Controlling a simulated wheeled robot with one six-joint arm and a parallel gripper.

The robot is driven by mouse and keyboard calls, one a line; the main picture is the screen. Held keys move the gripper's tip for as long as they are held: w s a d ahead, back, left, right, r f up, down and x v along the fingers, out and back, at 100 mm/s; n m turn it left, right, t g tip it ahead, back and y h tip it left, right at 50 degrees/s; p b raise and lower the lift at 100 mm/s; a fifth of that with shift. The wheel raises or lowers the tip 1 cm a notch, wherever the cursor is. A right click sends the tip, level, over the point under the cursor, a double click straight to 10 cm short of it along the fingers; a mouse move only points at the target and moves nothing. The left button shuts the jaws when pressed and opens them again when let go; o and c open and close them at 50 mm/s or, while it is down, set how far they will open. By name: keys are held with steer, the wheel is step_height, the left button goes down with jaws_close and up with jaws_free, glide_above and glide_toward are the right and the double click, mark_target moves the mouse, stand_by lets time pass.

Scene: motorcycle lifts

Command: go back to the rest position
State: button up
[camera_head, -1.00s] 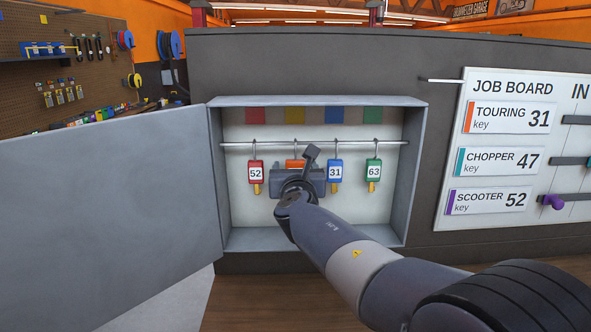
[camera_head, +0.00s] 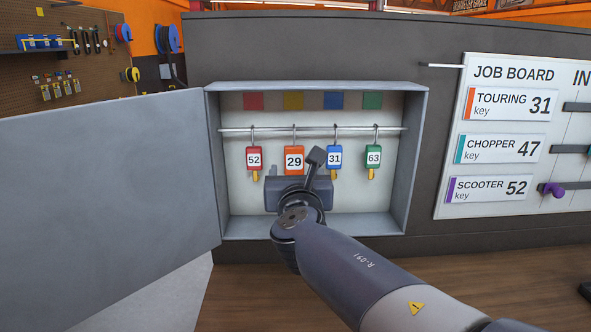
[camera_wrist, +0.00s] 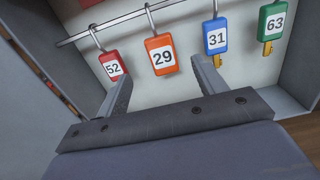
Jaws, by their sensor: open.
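My gripper (camera_wrist: 163,92) is open in the wrist view, its two fingers spread and nothing between them. In the head view my gripper (camera_head: 298,188) is in front of the open key cabinet, below the hanging tags. The red tag 52 (camera_head: 254,158), orange tag 29 (camera_head: 294,160), blue tag 31 (camera_head: 334,157) and green tag 63 (camera_head: 373,158) hang on hooks from the rail (camera_head: 315,129). In the wrist view the orange tag (camera_wrist: 160,54) hangs beyond the gap between the fingers, apart from them.
The cabinet (camera_head: 417,160) has its grey door (camera_head: 100,210) swung wide open to the left. A job board (camera_head: 515,60) is on the wall to the right, with a purple peg (camera_head: 553,190). A pegboard (camera_head: 90,60) with tools stands at the back left.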

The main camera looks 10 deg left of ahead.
mark_target(294, 152)
steer(key=shift+s+d, duration=0.1)
steer(key=shift+s, duration=0.2)
steer(key=shift+w, duration=0.1)
steer(key=p+x, duration=0.2)
steer(key=x, duration=0.8)
steer(key=shift+w, duration=0.3)
steer(key=shift+w+r+p, duration=0.1)
steer(key=shift+r+p, duration=0.25)
steer(key=shift+p, duration=0.1)
steer(key=shift+r, duration=0.25)
steer(key=shift+s+f, duration=0.1)
steer(key=shift+s, duration=0.25)
